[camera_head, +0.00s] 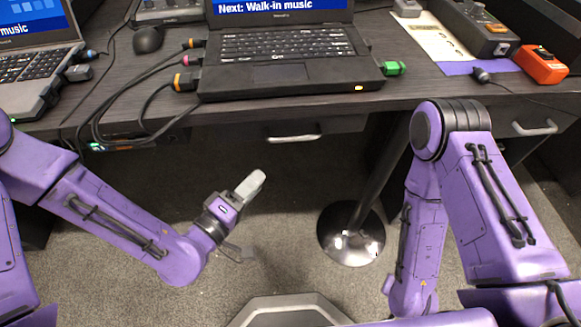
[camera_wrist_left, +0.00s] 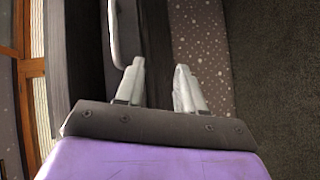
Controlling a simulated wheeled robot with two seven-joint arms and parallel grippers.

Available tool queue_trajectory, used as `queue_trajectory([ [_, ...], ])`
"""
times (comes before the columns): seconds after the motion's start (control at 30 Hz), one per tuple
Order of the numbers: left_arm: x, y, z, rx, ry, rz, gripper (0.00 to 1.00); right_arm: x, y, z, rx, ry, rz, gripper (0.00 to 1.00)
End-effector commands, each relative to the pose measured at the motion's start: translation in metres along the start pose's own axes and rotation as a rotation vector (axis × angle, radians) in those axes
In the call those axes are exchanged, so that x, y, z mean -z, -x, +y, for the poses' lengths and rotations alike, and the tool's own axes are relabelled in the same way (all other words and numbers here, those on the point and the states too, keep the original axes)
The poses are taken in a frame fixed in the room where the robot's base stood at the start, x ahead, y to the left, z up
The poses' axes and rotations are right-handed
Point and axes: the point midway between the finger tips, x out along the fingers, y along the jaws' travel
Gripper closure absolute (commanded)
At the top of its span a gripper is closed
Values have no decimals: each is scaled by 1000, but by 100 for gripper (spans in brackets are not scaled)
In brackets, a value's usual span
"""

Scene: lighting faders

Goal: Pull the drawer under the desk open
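The dark drawer (camera_head: 342,125) sits under the desk (camera_head: 140,112), and its front looks flush with the desk, so it appears closed. Its silver bar handle (camera_head: 293,138) runs along the front. My left gripper (camera_head: 256,180) is below and to the left of the handle in the head view, apart from it. In the left wrist view the two pale fingers of the left gripper (camera_wrist_left: 160,75) are spread with nothing between them. The handle (camera_wrist_left: 117,35) shows there ahead of the left finger. My right arm hangs folded at the right; its gripper is out of view.
A second handle (camera_head: 534,128) is under the desk at the far right. A dark post on a round base (camera_head: 352,234) stands on the carpet right of my left gripper. Black cables (camera_head: 100,125) hang over the desk's front edge at the left. A laptop (camera_head: 290,80) stands above the drawer.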

Motion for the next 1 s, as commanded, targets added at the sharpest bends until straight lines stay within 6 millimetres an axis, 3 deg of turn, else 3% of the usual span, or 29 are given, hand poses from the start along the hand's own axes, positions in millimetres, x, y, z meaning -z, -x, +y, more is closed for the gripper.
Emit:
queue_trajectory([
  [0.03,-3,-1,20,-77,30,-14,62,1,2,0,0,0,1,100],
  [0.1,-7,0,39,-157,66,-37,62,2,5,0,1,-1,1,100],
  [0.2,-9,2,50,-215,106,-51,62,2,3,0,1,-1,1,100],
  [0.37,-9,-9,46,-225,125,-45,62,-7,-18,-2,1,-1,1,100],
  [0.5,-12,-25,46,-225,124,-47,62,-20,-49,-4,0,0,1,100],
  [0.8,-10,-88,70,-217,126,-46,62,-18,-46,-4,0,-1,1,100],
  [1.0,-11,-100,73,-215,129,-46,62,-18,-46,-4,0,0,1,100],
])
